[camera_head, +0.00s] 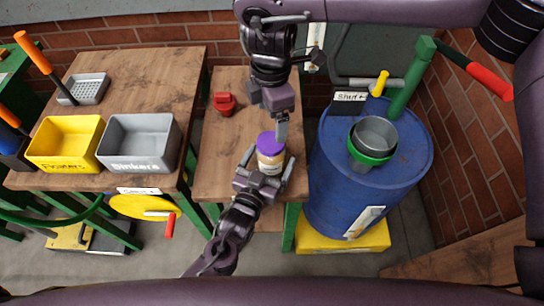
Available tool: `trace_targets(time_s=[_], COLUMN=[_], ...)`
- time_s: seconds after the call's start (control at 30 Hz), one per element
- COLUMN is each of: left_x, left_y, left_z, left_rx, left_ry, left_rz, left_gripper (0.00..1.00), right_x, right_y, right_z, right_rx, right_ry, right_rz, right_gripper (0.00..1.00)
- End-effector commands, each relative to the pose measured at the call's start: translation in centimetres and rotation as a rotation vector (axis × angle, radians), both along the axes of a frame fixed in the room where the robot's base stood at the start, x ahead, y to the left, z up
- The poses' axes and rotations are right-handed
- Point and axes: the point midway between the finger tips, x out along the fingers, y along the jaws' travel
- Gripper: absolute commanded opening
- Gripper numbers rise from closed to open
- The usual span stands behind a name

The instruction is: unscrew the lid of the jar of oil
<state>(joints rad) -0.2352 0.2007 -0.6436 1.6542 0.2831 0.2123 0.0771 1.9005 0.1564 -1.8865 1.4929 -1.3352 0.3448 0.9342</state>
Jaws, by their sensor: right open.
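The jar of oil (270,161) stands on the small wooden table and has a pale label. Its purple lid (268,142) is on top. My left gripper (270,165) comes in from the lower left, with one finger at each side of the jar. I cannot tell whether its fingers press on the jar. My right gripper (281,132) points down from above, at the lid's upper right edge. It is open, and its fingers overlap in this view. I cannot tell whether it touches the lid.
A red object (224,103) lies on the small table (222,150), left of the jar. A blue drum (330,185) with a grey cup (374,136) stands close on the right. Yellow (65,157) and grey bins (140,160) sit on the left table.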

Motion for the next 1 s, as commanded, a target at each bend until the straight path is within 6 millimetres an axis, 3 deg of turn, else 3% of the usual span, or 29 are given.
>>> trace_targets(time_s=[0.13,0.43,1.0], left_x=[1.0,1.15,1.16], left_y=[-0.4,-0.48,-0.45], left_z=[0.03,-0.02,0.02], left_rx=[0.001,0.0,0.0], left_ry=[-0.001,0.001,0.0], left_rz=[0.0,0.0,0.0], left_gripper=[0.89,0.89,0.14], right_x=[-0.02,-0.02,-0.02], right_y=[0.04,0.05,0.05], right_z=[0.0,0.0,0.0], right_rx=[0.0,0.0,0.001], right_ry=[0.0,0.0,0.0], right_rz=[0.001,0.001,-0.001], right_gripper=[0.82,0.82,0.82])
